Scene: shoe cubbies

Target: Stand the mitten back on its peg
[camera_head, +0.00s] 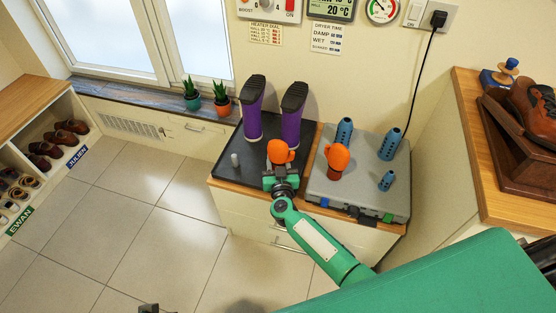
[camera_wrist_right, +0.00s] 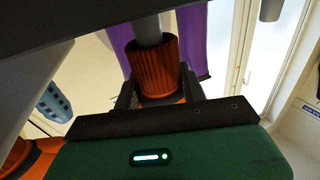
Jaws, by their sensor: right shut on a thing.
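My right gripper (camera_head: 281,172) is shut on an orange mitten (camera_head: 280,152) above the black tray (camera_head: 222,178). The mitten is upright, cuff down. In the right wrist view its ribbed cuff (camera_wrist_right: 155,68) sits between the fingers. A grey peg (camera_wrist_right: 146,28) lines up with the cuff's opening; I cannot tell how far it reaches inside. Another short grey peg (camera_head: 235,160) stands bare on the tray to the left. A second orange mitten (camera_head: 337,158) stands on the grey dryer unit. A small dark part at the bottom edge may be my left gripper (camera_head: 148,308); its jaws are unclear.
Two purple boots (camera_head: 252,112) stand sole-up behind the held mitten. Blue perforated pegs (camera_head: 389,146) stand on the grey unit (camera_head: 318,190) to the right. Potted plants (camera_head: 221,100) sit on the sill at left. A wooden-topped cabinet (camera_head: 480,130) stands at far right.

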